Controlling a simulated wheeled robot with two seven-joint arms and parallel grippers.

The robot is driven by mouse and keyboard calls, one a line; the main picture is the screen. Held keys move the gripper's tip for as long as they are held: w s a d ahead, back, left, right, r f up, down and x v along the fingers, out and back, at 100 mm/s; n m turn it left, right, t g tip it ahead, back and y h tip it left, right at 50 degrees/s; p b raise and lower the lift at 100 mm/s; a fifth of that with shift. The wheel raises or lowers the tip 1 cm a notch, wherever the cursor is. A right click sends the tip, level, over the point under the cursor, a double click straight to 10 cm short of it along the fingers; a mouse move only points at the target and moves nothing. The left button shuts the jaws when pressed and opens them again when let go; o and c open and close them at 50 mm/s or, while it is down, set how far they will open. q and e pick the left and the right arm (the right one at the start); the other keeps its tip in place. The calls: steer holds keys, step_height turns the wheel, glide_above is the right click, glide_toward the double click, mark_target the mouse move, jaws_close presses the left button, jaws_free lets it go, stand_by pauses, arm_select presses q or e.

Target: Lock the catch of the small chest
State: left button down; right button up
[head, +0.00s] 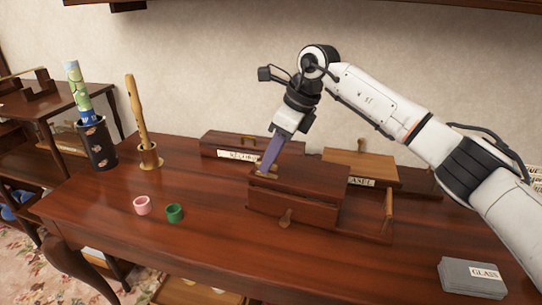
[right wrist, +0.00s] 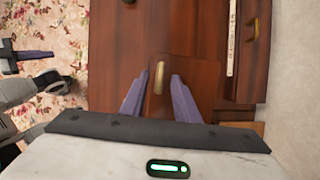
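The small chest (head: 316,184) is a dark red-brown wooden box on the table, with its lid down. A small wooden catch (head: 285,217) shows on its front; I cannot tell whether it is locked. My right gripper (head: 266,169) points down at the lid's left end. In the right wrist view its purple fingers (right wrist: 161,77) are apart, on either side of a brass-coloured piece (right wrist: 158,80) on the chest, with gaps beside it. My left gripper (right wrist: 46,67) shows at the left of the right wrist view, its fingers apart and empty; it is out of the head view.
Boxes with labels (head: 239,155) (head: 361,182) stand behind the chest. A pink cup (head: 142,206) and a green cup (head: 174,214) stand left of it. A dark pot (head: 96,145) and a wooden flute (head: 138,115) are farther left. A grey GLASS box (head: 470,281) lies front right.

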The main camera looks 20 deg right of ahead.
steer(key=shift+f, duration=0.1)
jaws_close()
